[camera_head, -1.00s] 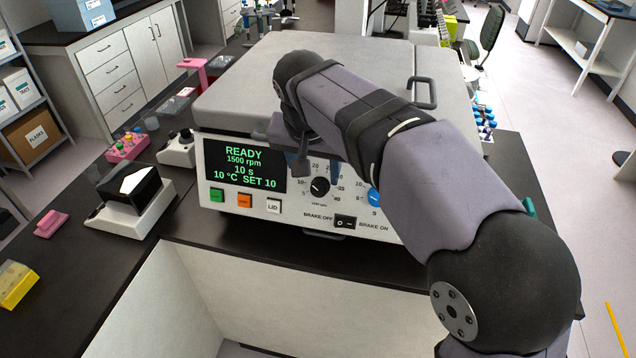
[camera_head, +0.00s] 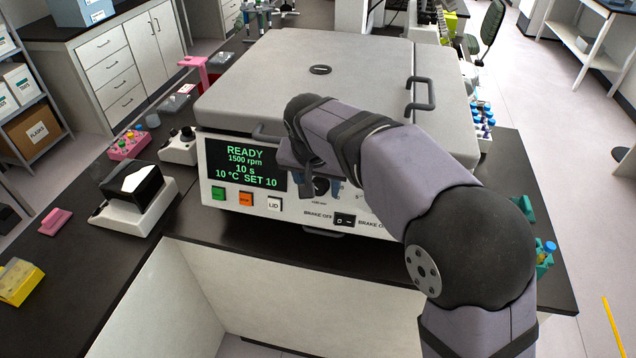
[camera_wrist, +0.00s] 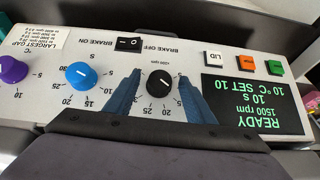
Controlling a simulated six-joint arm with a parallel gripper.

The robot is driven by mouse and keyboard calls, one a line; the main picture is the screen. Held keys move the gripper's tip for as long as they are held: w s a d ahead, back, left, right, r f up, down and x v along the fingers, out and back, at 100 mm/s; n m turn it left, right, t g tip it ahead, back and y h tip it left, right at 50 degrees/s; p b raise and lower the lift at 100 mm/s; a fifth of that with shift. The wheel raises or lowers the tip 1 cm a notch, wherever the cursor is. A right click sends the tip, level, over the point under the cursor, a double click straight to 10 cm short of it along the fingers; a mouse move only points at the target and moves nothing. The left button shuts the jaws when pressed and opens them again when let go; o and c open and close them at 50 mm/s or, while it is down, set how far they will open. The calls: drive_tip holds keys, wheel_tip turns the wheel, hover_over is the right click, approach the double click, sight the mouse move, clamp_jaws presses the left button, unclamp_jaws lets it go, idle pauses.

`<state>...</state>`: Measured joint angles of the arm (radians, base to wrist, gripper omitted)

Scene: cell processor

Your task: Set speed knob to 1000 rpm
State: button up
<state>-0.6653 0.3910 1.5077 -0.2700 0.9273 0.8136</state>
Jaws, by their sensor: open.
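The black speed knob (camera_wrist: 160,83) is on the front panel of the centrifuge (camera_head: 300,75), marked in rpm. In the wrist view, upside down, its white pointer line aims to the lower right, about at the 15 mark. The green display (camera_wrist: 252,98) reads READY, 1500 rpm, 10 s, 10 °C SET 10; it also shows in the head view (camera_head: 245,165). My gripper (camera_wrist: 160,76) is open, its blue fingers on either side of the knob with gaps visible. In the head view my gripper (camera_head: 321,190) partly hides the knob.
A blue knob (camera_wrist: 82,75) and a purple knob (camera_wrist: 12,70) sit on the same panel beside the speed knob. A brake switch (camera_head: 345,220) and green, orange and LID buttons (camera_head: 274,204) are below. The lid is shut.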

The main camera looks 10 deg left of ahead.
drive_tip(key=c, duration=1.1)
drive_tip(key=shift+o, duration=0.2)
drive_tip(key=shift+a+r+h+p, duration=0.1)
drive_tip(key=shift+h+p, duration=0.2)
drive_tip(key=shift+p, duration=0.15)
drive_tip(key=shift+a+n+h+p, duration=0.2)
drive_tip(key=shift+n+h+p, duration=0.45)
drive_tip(key=shift+p, duration=0.25)
drive_tip(key=shift+a+f+n+t+h+p, duration=0.1)
drive_tip(key=shift+a+n+t+h+p, duration=0.05)
drive_tip(key=shift+n+h+p, duration=0.65)
drive_tip(key=shift+a+f+n+t+h+p, duration=0.15)
drive_tip(key=shift+n+h+p, duration=0.2)
drive_tip(key=shift+h+p, duration=0.45)
drive_tip(key=shift+h, duration=0.25)
drive_tip(key=o, duration=1.1)
drive_tip(key=shift+d, duration=0.1)
drive_tip(key=shift+c, duration=0.2)
